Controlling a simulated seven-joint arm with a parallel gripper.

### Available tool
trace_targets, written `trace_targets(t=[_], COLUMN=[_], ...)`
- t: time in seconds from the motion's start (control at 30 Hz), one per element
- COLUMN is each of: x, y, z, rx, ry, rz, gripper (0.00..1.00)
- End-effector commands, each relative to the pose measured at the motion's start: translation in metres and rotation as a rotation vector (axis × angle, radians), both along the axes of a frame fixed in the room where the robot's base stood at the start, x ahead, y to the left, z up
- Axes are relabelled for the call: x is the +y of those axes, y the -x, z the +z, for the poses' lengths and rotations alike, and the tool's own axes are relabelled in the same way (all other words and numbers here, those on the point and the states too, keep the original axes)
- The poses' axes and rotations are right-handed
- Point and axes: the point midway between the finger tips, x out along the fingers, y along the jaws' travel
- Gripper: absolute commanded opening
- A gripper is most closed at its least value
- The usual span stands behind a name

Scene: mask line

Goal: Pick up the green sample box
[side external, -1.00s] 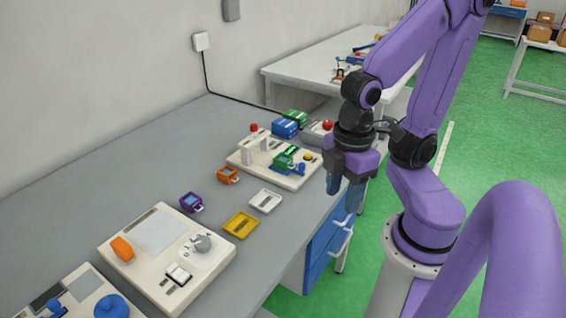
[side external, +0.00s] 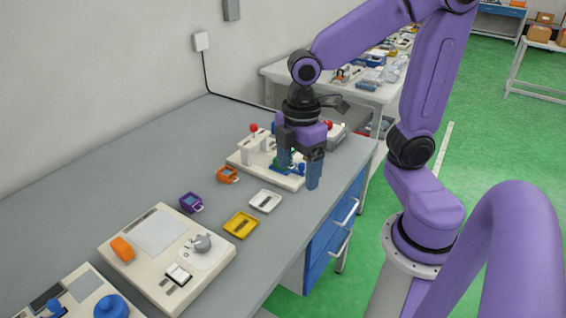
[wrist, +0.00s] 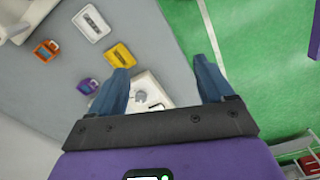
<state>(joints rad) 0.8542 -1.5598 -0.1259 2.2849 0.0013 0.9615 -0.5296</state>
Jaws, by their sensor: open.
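The green box is not visible there.
An orange box (side external: 228,174), a purple box (side external: 191,202), a white tray (side external: 265,201) and a yellow tray (side external: 241,225) lie nearby on the bench. A red knob (side external: 254,127) stands on the fixture board. Another white board (side external: 150,232) is nearer the camera.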

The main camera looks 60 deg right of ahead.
Motion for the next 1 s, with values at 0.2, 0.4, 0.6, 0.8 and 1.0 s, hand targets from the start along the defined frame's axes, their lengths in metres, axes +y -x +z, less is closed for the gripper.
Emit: trace_targets(t=[0.2,0.4,0.6,0.8,1.0], x=[-0.034,-0.086,-0.153,-0.206,-0.222], y=[-0.071,-0.126,-0.165,-0.180,-0.183], z=[0.005,0.006,0.004,0.002,-0.005], rx=[0.003,0.007,0.010,0.012,0.015], ry=[0.009,0.014,0.017,0.017,0.016], rz=[0.081,0.167,0.250,0.311,0.336], gripper=[0.81,0.81,0.81,0.81,0.81])
